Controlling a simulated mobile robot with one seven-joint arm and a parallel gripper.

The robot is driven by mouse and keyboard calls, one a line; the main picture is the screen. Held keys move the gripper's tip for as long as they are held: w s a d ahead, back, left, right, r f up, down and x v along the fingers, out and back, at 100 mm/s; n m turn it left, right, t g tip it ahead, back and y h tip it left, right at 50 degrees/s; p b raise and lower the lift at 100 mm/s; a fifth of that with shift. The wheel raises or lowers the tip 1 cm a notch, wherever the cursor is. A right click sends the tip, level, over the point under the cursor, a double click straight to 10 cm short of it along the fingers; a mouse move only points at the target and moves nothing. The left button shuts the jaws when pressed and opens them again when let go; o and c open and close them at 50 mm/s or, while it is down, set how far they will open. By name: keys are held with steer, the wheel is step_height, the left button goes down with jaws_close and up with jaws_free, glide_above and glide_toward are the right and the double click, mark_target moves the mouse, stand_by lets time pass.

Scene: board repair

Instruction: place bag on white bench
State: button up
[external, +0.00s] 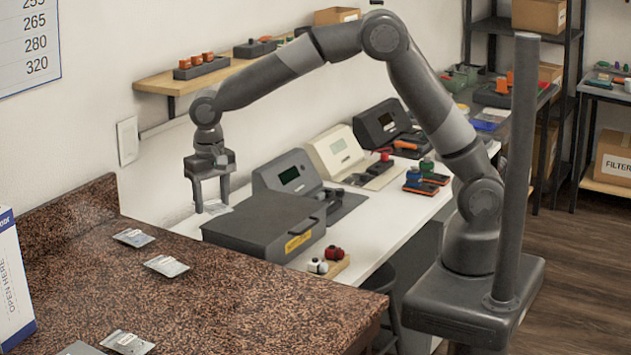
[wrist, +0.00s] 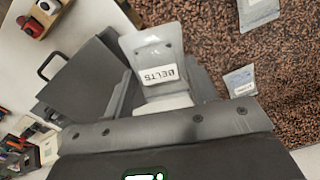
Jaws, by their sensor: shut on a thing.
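My gripper (external: 212,204) hangs from the arm with its fingers pointing down at the far end of the white bench (external: 352,262), behind the grey case. It is shut on a clear bag (external: 217,207), which shows low between the fingers. In the wrist view the bag (wrist: 147,45) has a white label reading "BELTS" and sits between the grey fingers (wrist: 155,88). I cannot tell whether the bag touches the bench. Part of the white bench (wrist: 22,62) also shows in the wrist view.
A grey case (external: 262,222) with a yellow label stands close to my gripper. The speckled brown counter (external: 220,300) is in front, with several other bags, such as one bag (external: 166,266). Meters and the shelf (external: 160,82) line the wall behind.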

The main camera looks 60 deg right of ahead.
steer(key=d+f+m, duration=0.1)
steer(key=d+m, duration=0.1)
steer(key=d, duration=1.1)
steer(key=w+d+f+m, duration=0.1)
steer(key=d+f+m, duration=0.1)
steer(key=d, duration=1.1)
steer(key=w+d+f+m, duration=0.1)
steer(key=d+m, duration=0.1)
steer(key=d, duration=1.1)
steer(key=shift+w+d+f+m, duration=0.15)
steer(key=shift+w+f+m, duration=0.05)
steer(key=shift+f+m, duration=0.2)
steer(key=s+d+f+m, duration=0.2)
steer(key=s+d+m, duration=0.2)
steer(key=s+d, duration=0.9)
steer(key=s+d+f+m, duration=0.25)
steer(key=s+d, duration=0.75)
steer(key=d, duration=0.5)
glide_above(379, 206)
steer(key=shift+m, duration=0.35)
step_height(379, 206, down, 7)
steer(key=shift+r, duration=0.1)
steer(key=shift+f, duration=2)
steer(key=shift+f, duration=0.1)
